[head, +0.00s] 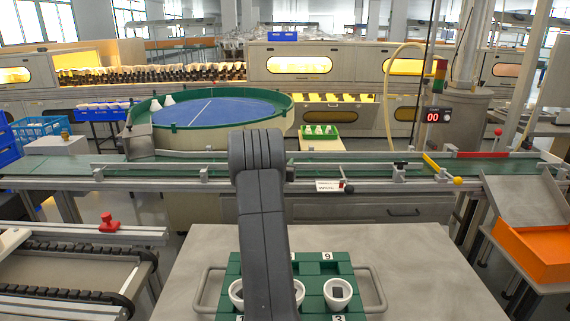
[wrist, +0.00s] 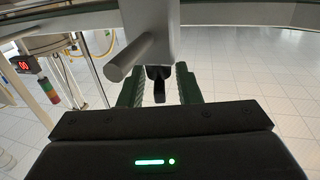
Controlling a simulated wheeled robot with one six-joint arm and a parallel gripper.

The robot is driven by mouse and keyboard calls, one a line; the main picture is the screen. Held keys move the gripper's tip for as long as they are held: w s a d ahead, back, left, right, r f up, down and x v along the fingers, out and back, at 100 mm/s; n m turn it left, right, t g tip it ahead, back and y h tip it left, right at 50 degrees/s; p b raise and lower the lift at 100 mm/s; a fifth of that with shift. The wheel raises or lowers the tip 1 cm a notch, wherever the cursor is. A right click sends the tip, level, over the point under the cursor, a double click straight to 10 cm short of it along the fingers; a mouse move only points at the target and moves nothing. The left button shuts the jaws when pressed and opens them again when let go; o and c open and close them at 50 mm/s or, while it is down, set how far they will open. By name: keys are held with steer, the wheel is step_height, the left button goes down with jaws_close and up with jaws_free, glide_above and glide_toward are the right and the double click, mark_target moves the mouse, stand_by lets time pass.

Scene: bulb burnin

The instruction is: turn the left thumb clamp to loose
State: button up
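In the wrist view, a small black tab (wrist: 158,85), which looks like the thumb part of a clamp, hangs below a grey post (wrist: 160,35). My gripper (wrist: 158,92) has its two green fingers on either side of this tab, with gaps visible on both sides. It looks open and not closed on the tab. In the head view, my arm hides the gripper and this part of the rail. I cannot tell whether the tab is tight or loose.
A green conveyor (head: 60,169) runs across, with metal guide rails. A grey bar end (wrist: 122,68) juts close to my left finger. A green rack (head: 318,268) with white cups stands on the front table (head: 420,265). An orange bin (head: 530,255) is at right.

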steer(key=v, duration=0.7)
steer(key=shift+s, duration=0.15)
steer(key=shift+r, duration=0.1)
